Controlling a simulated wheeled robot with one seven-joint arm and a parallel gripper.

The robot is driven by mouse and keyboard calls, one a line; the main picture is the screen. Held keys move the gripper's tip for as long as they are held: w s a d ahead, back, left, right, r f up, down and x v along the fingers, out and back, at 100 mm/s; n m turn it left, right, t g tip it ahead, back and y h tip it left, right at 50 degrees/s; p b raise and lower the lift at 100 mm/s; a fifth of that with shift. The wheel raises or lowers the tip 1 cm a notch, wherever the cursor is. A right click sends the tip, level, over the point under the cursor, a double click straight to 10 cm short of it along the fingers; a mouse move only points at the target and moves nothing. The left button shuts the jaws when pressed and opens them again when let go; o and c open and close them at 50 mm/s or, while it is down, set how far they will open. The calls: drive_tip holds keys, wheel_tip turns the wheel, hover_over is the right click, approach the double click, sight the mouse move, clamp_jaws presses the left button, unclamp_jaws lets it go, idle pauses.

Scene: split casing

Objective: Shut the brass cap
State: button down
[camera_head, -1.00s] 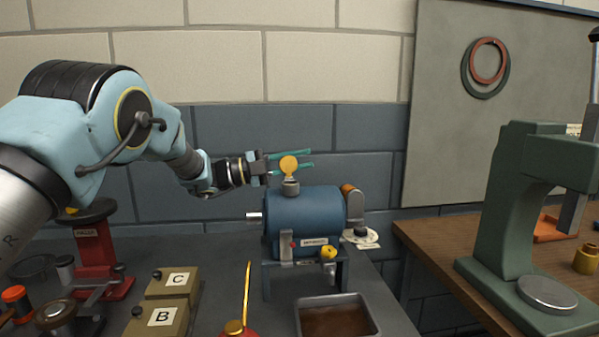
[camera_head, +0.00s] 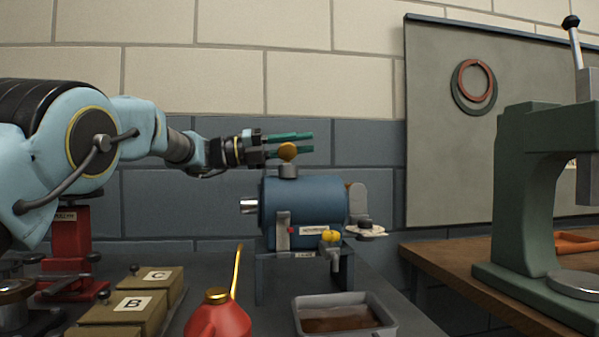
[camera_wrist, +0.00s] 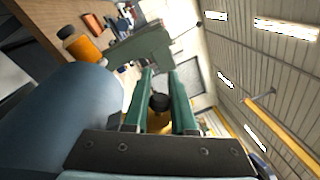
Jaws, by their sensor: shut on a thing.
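The brass cap (camera_head: 288,151) is a small round yellow disc above the grey neck (camera_head: 288,171) on top of the blue casing (camera_head: 300,205). It looks tilted, and part of it is hidden by a finger. My gripper (camera_head: 311,142) reaches in from the left, level, with its two teal fingers shut on the cap. In the wrist view, the fingers (camera_wrist: 160,76) stand on either side of the yellow cap (camera_wrist: 159,121), low between them. A dark round thing shows just beyond it. The blue casing (camera_wrist: 60,120) fills the left of that view.
A grey tray (camera_head: 388,326) of brown liquid and a red oil can (camera_head: 218,322) with a tall spout stand in front. Boxes B and C (camera_head: 125,305) are at front left. A green press (camera_head: 525,185) stands on the wooden bench at right. The wall lies behind.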

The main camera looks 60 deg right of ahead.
drive_tip(key=m+b, duration=0.2)
drive_tip(key=a+f+m+b, duration=0.1)
drive_tip(key=m+b, duration=0.1)
drive_tip(key=b, duration=0.1)
drive_tip(key=s+m+y+b, duration=0.1)
drive_tip(key=m+b, duration=0.1)
drive_tip(key=shift+s+a+f, duration=0.1)
drive_tip(key=shift+a+f, duration=0.1)
drive_tip(key=shift+a, duration=0.1)
drive_tip(key=m+b, duration=0.2)
drive_tip(key=b, duration=0.1)
drive_tip(key=shift+s+a+f+m+y, duration=0.2)
drive_tip(key=shift+s+a+m+y, duration=0.1)
drive_tip(key=shift+m, duration=0.1)
drive_tip(key=shift+s+a+f+m+t+b, duration=0.1)
drive_tip(key=shift+a+f+m+t+b, duration=0.1)
drive_tip(key=shift+m+b, duration=0.6)
drive_tip(key=shift+s+a+f+m+t+b, duration=0.15)
drive_tip(key=shift+m+b, duration=0.35)
drive_tip(key=shift+m, duration=0.6)
drive_tip(key=c, duration=0.7)
unclamp_jaws()
drive_tip(key=shift+c, duration=0.2)
drive_tip(key=v, duration=1.1)
drive_tip(key=shift+r, duration=0.2)
